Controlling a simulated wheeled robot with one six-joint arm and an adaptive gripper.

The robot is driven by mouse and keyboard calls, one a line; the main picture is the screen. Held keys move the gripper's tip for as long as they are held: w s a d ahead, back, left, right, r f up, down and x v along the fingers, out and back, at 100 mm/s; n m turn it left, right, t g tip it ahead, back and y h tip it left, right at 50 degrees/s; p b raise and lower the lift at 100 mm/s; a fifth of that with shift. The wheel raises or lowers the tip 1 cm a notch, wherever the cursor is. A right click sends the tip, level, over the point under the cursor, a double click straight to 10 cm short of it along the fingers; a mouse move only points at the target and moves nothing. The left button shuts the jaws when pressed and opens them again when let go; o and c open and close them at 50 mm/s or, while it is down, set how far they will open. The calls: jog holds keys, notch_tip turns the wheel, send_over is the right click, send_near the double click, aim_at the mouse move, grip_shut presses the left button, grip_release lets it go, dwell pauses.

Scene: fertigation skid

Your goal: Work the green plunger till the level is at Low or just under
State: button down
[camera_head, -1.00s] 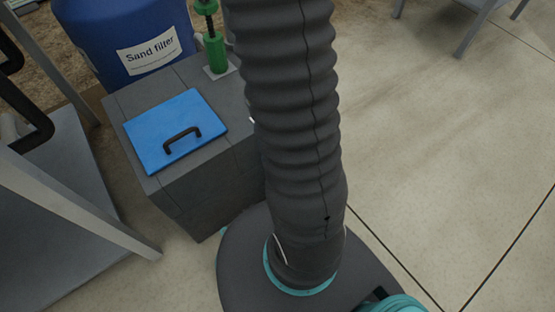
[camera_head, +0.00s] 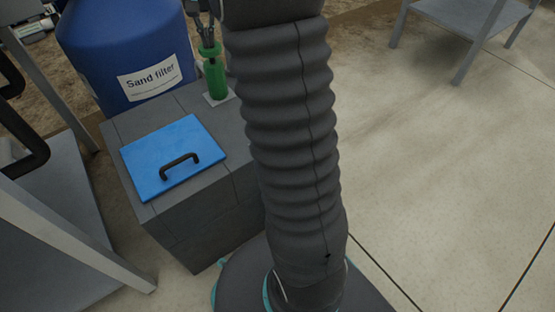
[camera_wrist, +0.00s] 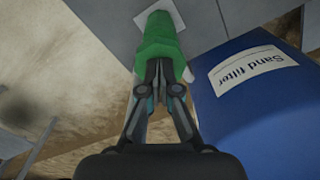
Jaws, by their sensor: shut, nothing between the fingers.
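The green plunger (camera_head: 210,49) stands on its green cylinder (camera_head: 215,78) on a pale plate at the back corner of the grey block. Its green cap sits low, close to the cylinder's top, with little or no rod showing. My gripper (camera_head: 206,38) is above the cap, fingers pointing down at it. In the wrist view my gripper (camera_wrist: 160,66) has its fingers together, with nothing between them, against or just over the green plunger (camera_wrist: 157,42); contact is hard to tell. No level gauge or Low mark shows in either view.
A blue sand filter tank (camera_head: 125,45) stands close behind and left of the plunger. A blue lid (camera_head: 165,150) with a black handle lies on the grey block (camera_head: 205,210). A grey metal stand (camera_head: 70,235) is at left. Open floor (camera_head: 430,160) lies at right.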

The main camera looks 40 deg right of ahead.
jog(key=shift+f+b, duration=0.35)
jog(key=shift+f, duration=0.5)
jog(key=shift+r, duration=0.25)
notch_tip(320, 180, up, 8)
jog(key=p, duration=0.8)
jog(key=shift+f, duration=0.2)
jog(key=shift+f, duration=0.1)
